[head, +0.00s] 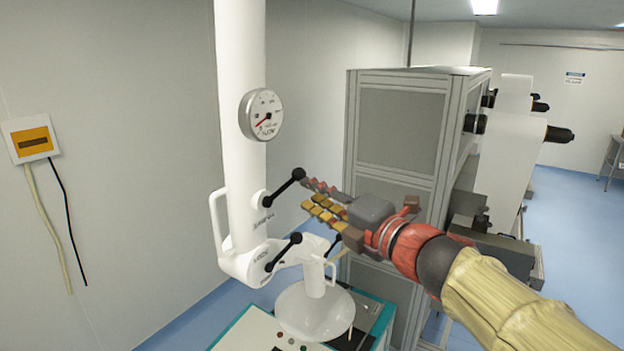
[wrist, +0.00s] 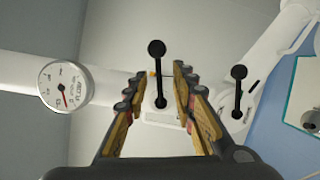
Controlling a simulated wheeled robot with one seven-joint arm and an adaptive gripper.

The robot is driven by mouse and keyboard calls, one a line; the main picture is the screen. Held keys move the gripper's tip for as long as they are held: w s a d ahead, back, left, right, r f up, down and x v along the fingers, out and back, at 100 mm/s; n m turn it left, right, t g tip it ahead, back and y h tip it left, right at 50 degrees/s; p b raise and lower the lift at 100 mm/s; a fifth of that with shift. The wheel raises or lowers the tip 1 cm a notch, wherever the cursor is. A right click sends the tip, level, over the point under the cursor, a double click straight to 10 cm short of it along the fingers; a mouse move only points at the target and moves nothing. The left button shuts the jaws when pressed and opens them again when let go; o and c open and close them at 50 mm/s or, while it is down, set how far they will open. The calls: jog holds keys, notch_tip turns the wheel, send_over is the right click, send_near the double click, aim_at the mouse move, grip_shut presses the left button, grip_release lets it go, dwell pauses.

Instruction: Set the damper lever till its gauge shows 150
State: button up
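A white round gauge (head: 261,115) is on the white upright column; its red needle points to the lower left in the head view. The gauge also shows in the wrist view (wrist: 66,83), its numbers too small to read. Below it, a black lever with a ball knob (head: 284,187) slants up to the right. A second black lever (head: 283,252) sits lower on the white housing. The small labels are not legible, so I cannot tell which is the damper lever. My gripper (head: 304,193) is open beside the upper lever's knob; in the wrist view that lever (wrist: 158,75) appears between the fingers, contact unclear.
A white loop handle (head: 217,222) is left of the column. A white round hood (head: 314,312) hangs over the teal-edged bench below. A grey framed cabinet (head: 398,140) stands behind my gripper. A yellow-fronted wall box (head: 32,140) is at the left.

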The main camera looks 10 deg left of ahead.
aim_at(292, 183)
jog(key=shift+p+x, duration=0.95)
jog(key=shift+x, duration=3.05)
jog(key=shift+s+a, duration=0.1)
jog(key=shift+c, duration=1.2)
jog(key=c, duration=0.4)
grip_shut()
